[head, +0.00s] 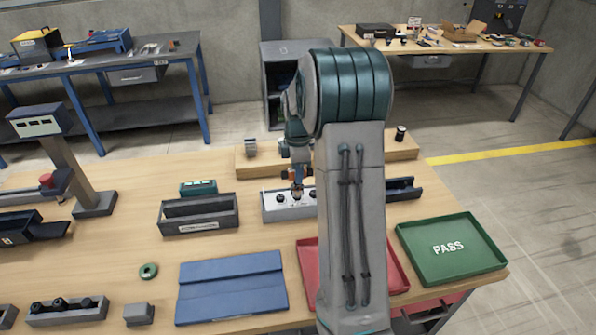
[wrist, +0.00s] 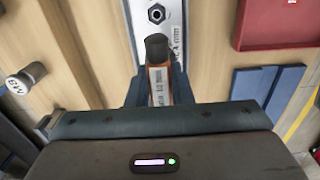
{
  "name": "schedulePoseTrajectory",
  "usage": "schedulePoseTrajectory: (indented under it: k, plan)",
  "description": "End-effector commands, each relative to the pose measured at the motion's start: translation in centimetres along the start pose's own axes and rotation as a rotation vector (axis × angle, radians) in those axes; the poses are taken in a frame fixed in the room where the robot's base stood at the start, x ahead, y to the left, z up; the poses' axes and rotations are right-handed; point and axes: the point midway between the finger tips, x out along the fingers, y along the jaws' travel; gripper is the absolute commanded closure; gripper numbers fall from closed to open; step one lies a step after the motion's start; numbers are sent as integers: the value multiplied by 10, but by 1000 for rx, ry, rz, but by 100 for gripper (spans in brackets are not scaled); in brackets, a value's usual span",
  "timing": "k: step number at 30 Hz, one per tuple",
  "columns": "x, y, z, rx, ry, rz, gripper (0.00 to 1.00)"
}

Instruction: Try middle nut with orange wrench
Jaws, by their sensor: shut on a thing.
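My gripper (head: 297,180) is shut on the orange wrench (wrist: 158,82), whose dark socket-like end (wrist: 157,47) points away from the wrist between the two fingers. In the head view my gripper is above the grey nut block (head: 274,213), with the wrench close over its top. Dark nuts show on the block, one left of the wrench (head: 281,198); my arm covers the block's right part. In the wrist view one hex nut (wrist: 157,13) shows on the block, beyond the wrench's end. I cannot tell whether the wrench touches a nut.
A red tray (head: 309,260) lies partly behind my arm, and a green PASS tray (head: 452,251) stands to its right. A dark open bin (head: 190,227) is left of the block. A blue mat (head: 230,290) and a green ring (head: 148,271) lie in front. Bare wood lies between.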

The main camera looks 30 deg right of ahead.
Motion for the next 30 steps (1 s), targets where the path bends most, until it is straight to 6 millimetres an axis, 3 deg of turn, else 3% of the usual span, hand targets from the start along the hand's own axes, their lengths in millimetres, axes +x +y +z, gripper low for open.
schedulePoseTrajectory:
  k: [30]
  plan:
    - [14, 0, 0, 0, 0, 1, 100]
